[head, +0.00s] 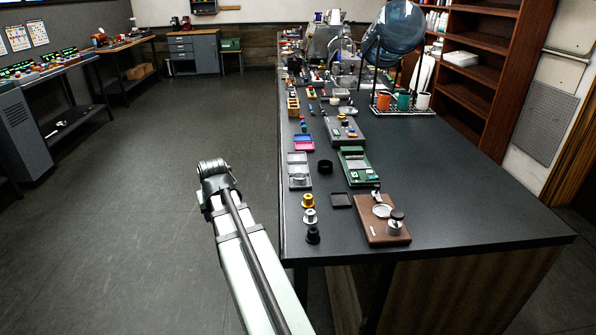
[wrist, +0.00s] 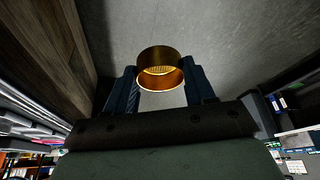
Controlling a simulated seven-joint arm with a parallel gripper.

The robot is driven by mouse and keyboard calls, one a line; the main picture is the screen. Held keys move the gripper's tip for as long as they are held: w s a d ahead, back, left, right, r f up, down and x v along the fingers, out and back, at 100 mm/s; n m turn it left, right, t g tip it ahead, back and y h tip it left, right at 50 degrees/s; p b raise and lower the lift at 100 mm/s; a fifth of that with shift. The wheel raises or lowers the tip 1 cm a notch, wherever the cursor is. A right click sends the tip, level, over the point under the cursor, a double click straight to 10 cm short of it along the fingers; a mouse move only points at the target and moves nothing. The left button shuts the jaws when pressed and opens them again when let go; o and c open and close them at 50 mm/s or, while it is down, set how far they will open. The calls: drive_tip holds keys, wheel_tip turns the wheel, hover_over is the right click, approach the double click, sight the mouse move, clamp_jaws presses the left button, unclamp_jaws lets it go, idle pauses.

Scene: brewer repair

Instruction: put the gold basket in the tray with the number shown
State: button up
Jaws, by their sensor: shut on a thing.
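The gold basket (wrist: 159,56) is a short, open gold ring with a perforated inside. It shows in the wrist view between the two dark fingers of my gripper (wrist: 162,82), which is shut on it. My gripper and the held basket cannot be made out in the head view, where only my arm shows left of the bench. A grey tray with compartments (head: 299,158) lies near the bench's left edge, with a red and blue tray (head: 302,142) beyond it.
On the dark bench (head: 455,215) stand a gold-topped piece (head: 307,200), a silver one (head: 309,216), a black one (head: 312,235) and a brown stand (head: 382,221). A rack with cups (head: 403,101) is farther back. The bench's right front is clear.

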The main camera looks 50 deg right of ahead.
drive_tip(key=s+d+r+m, duration=0.1)
drive_tip(key=d+r, duration=0.4)
drive_tip(key=d, duration=0.7)
drive_tip(key=s+d+r+m+h, duration=0.1)
drive_tip(key=d+r, duration=0.4)
drive_tip(key=d, duration=0.7)
drive_tip(key=d+r+m, duration=0.2)
drive_tip(key=d+r, duration=0.4)
drive_tip(key=d, duration=0.6)
drive_tip(key=shift+s+a+f+n+y, duration=0.15)
drive_tip(key=shift+f+n, duration=0.25)
drive_tip(key=shift+f, duration=1.4)
drive_tip(key=shift+a+f+n+y, duration=0.15)
drive_tip(key=shift+f+n, duration=0.25)
drive_tip(key=shift+f, duration=1.45)
drive_tip(key=shift+s+a+f+n, duration=0.1)
drive_tip(key=shift+a+f+n, duration=0.25)
drive_tip(key=shift+f, duration=1.45)
drive_tip(key=shift+d+f, duration=0.1)
drive_tip(key=shift+f, duration=0.5)
drive_tip(key=o, duration=1.1)
